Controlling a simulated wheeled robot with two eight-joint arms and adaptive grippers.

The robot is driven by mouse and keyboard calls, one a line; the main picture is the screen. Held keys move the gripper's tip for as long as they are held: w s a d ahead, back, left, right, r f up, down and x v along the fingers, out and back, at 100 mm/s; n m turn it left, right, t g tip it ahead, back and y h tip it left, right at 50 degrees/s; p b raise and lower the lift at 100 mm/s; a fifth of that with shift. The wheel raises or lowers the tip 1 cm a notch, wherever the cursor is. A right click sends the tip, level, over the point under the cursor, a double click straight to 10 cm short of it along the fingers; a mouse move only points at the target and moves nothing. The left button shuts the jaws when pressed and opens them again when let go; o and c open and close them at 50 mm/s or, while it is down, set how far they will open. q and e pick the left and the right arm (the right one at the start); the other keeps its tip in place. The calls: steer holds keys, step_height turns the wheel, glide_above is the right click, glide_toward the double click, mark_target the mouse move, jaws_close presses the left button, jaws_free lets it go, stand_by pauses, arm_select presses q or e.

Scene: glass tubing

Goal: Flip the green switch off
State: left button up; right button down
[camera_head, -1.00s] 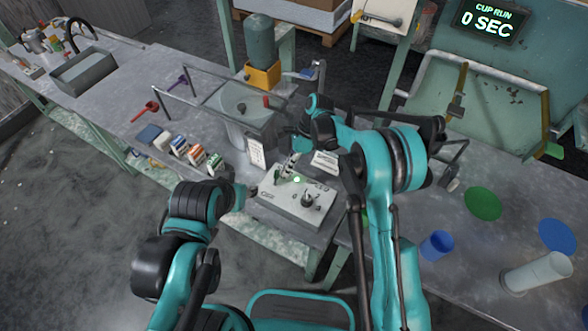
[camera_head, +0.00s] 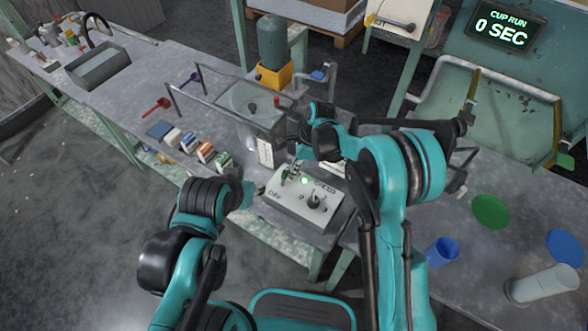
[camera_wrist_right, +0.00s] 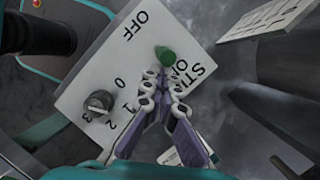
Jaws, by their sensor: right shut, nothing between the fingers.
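In the head view my right gripper (camera_head: 295,167) is over the box's far edge. My left gripper (camera_head: 256,189) is beside the box's left side, too small to read its jaws.
A dark knob (camera_wrist_right: 97,102) with numbers sits on the box; a green light (camera_head: 305,181) glows there. Behind stand a metal vessel (camera_head: 245,100) and a white card (camera_head: 265,152). Small cartons (camera_head: 205,152) lie left. A blue cup (camera_head: 440,250) stands right.

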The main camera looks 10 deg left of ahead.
mark_target(288, 189)
steer(key=shift+s+r+t, duration=0.1)
steer(key=shift+s+t, duration=0.05)
steer(key=shift+t, duration=0.15)
steer(key=shift+s+a+r, duration=0.1)
steer(key=shift+s+a, duration=0.1)
steer(key=shift+s, duration=0.25)
steer(key=shift+s+a+r+t+h, duration=0.1)
steer(key=shift+s+a+t+h, duration=0.2)
steer(key=shift+s+t, duration=0.35)
steer(key=shift+s+a+r+t+h, duration=0.15)
steer(key=shift+s+t+h, duration=0.25)
steer(key=shift+t, duration=0.35)
steer(key=shift+f, duration=0.1)
steer(key=shift+w, duration=0.1)
steer(key=shift+p+v, duration=0.65)
steer(key=shift+v, duration=0.2)
steer(key=shift+w+a, duration=0.1)
steer(key=shift+a, duration=0.05)
